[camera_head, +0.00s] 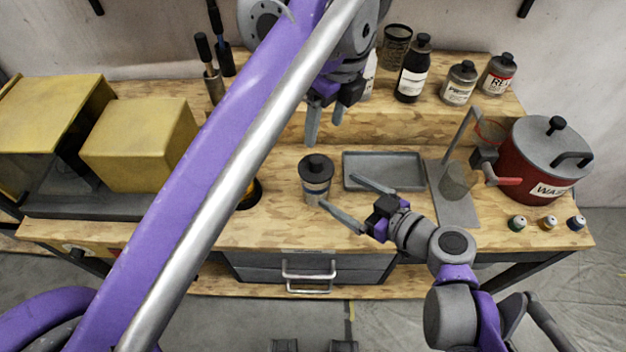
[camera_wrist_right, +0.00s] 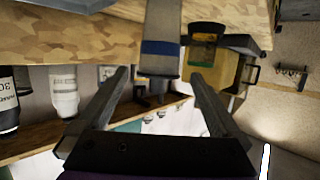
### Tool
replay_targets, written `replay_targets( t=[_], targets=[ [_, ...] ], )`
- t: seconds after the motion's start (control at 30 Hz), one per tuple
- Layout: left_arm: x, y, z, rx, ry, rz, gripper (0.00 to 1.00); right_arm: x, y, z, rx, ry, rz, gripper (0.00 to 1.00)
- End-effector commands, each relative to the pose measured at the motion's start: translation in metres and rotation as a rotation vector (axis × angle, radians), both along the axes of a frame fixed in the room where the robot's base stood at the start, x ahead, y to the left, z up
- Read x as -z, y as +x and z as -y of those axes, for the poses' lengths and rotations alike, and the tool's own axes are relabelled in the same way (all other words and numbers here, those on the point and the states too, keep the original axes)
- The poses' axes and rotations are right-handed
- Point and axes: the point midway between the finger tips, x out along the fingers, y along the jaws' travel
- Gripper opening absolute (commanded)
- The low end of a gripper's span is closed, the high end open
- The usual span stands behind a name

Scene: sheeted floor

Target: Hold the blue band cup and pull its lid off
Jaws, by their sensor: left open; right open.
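The blue band cup (camera_head: 316,188) stands upright on the wooden bench, grey with a blue band. Its black lid (camera_head: 316,165) sits on top. In the right wrist view the cup (camera_wrist_right: 160,60) shows ahead, between the lines of the two fingers. My right gripper (camera_head: 339,192) is open at the cup's lower right side, its fingers pointing toward the cup. Whether the fingertips touch it I cannot tell. My left gripper (camera_head: 325,124) is open and empty, fingers down, above and behind the cup and apart from the lid.
A grey tray (camera_head: 384,184) lies right of the cup. Further right are a stand with a clear beaker (camera_head: 454,182), a red waste pot (camera_head: 540,165) and small jars (camera_head: 547,223). Bottles (camera_head: 412,72) stand on the rear shelf. A yellow box (camera_head: 138,145) is at left.

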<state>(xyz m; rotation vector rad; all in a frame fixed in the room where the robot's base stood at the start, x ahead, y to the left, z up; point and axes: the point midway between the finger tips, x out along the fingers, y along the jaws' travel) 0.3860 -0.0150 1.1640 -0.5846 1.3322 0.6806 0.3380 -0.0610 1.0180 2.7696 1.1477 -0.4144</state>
Motion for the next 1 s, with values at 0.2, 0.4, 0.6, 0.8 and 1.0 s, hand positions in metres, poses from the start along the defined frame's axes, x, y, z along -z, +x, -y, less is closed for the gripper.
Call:
replay_targets(
  t=[0.2, 0.4, 0.6, 0.8, 1.0],
  targets=[
    [0.000, 0.000, 0.000, -0.002, 0.000, 0.000, 0.71, 0.012, 0.027, -0.029, -0.005, 0.000, 0.000, 1.00],
    [0.000, 0.000, 0.000, -0.003, 0.000, 0.000, 0.71, 0.021, 0.048, -0.049, -0.003, 0.000, -0.001, 1.00],
    [0.000, 0.000, 0.000, -0.003, 0.000, 0.000, 0.71, 0.026, 0.059, -0.059, 0.000, 0.000, -0.001, 1.00],
    [0.000, 0.000, 0.000, -0.003, 0.000, 0.000, 0.71, 0.027, 0.061, -0.061, 0.001, 0.000, -0.001, 1.00],
    [0.000, 0.000, 0.000, -0.003, 0.000, 0.000, 0.71, 0.027, 0.060, -0.061, 0.001, 0.000, -0.001, 0.89]
  ],
)
